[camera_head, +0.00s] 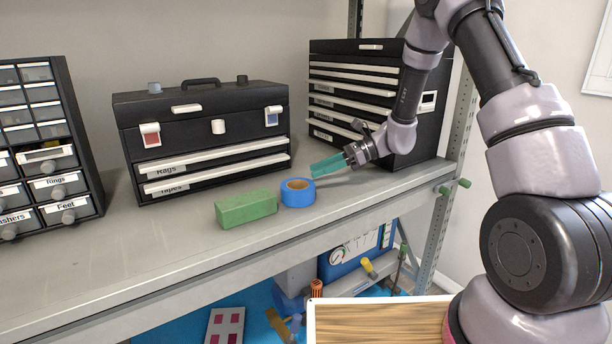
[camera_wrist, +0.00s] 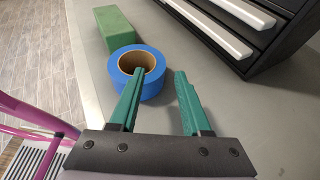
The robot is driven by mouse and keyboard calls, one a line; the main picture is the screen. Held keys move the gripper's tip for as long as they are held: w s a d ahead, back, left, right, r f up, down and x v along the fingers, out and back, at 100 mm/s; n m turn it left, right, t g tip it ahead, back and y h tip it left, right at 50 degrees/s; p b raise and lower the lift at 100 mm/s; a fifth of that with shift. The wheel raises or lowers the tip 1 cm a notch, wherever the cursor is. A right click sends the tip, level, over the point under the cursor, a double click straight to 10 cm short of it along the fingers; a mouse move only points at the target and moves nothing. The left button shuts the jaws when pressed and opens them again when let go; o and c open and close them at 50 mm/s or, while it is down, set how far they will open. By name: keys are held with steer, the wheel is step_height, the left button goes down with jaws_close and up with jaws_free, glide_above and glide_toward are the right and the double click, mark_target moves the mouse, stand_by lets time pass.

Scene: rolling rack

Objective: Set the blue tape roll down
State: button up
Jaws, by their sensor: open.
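The blue tape roll (camera_head: 297,193) lies flat on the grey shelf, its brown core facing up. It also shows in the wrist view (camera_wrist: 152,83), just beyond my fingertips. My gripper (camera_head: 318,168) has teal fingers and is open, to the right of the roll in the head view. In the wrist view the open fingers (camera_wrist: 158,80) point at the roll. The left finger overlaps the roll's near edge in the picture, and I cannot tell whether it touches. Nothing is held between the fingers.
A green block (camera_head: 246,208) sits close to the roll's left. A black toolbox with drawers (camera_head: 205,130) stands behind it, and a taller drawer chest (camera_head: 345,90) stands behind my wrist. A parts cabinet (camera_head: 45,150) is at far left. The shelf's front edge (camera_head: 250,245) is near.

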steer(key=v, duration=0.6)
steer(key=shift+d+r, duration=0.2)
steer(key=s+d+r+n+t+h, duration=0.4)
steer(key=s+d+r+n+h, duration=0.1)
steer(key=s+r, duration=0.6)
steer(key=s+d+r+n+t+h, duration=0.4)
steer(key=s+d+r+n+h, duration=0.2)
steer(key=s, duration=0.7)
steer(key=d+r+n, duration=0.2)
steer(key=d+r, duration=0.2)
steer(key=r, duration=0.1)
steer(key=shift+s+r+h, duration=0.15)
steer(key=shift+r+h, duration=0.15)
steer(key=shift+r, duration=0.05)
